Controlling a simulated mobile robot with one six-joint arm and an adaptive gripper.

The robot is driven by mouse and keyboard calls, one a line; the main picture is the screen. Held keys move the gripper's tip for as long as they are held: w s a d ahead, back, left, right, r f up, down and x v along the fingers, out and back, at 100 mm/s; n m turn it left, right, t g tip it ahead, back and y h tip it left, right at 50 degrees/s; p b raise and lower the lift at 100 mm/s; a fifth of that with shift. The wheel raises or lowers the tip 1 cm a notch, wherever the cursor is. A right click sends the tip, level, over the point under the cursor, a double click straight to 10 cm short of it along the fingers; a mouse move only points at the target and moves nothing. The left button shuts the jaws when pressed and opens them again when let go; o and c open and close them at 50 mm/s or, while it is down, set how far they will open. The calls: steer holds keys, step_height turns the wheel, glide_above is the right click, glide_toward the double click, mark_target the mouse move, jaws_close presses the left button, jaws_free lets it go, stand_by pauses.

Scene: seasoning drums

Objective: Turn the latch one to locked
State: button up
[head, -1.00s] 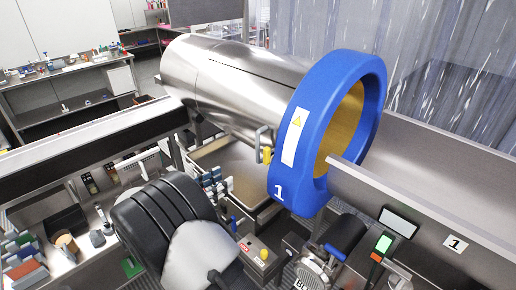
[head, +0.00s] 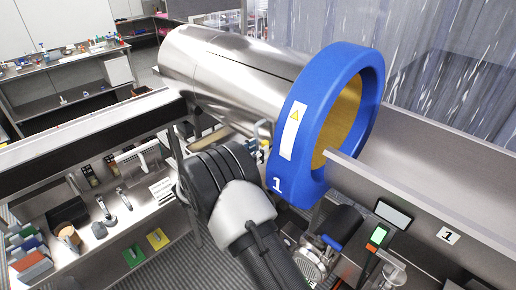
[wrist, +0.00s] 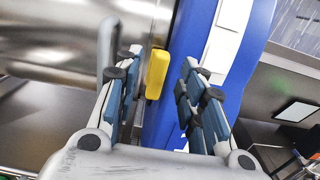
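The steel drum (head: 215,75) has a large blue ring (head: 330,125) marked 1 on its end. Latch one sits beside the ring, with a grey metal bar (wrist: 107,48) and a yellow handle (wrist: 157,74). In the head view only a small part of the latch (head: 264,130) shows above my arm. In the wrist view my gripper (wrist: 160,64) is open, with blue-padded fingers on both sides of the yellow handle. The handle appears between or just beyond the fingertips; I cannot tell whether they touch it. My arm hides the gripper in the head view.
A steel trough (head: 430,170) with a label 1 runs to the right of the ring. A control box with a green screen (head: 378,236) stands below it. A shelf with tools and boxes (head: 105,205) is at the left. A grated floor lies below.

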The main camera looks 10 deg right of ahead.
steer(key=shift+w+d, duration=0.4)
steer(key=shift+d, duration=0.2)
steer(key=shift+c, duration=0.3)
jaws_close()
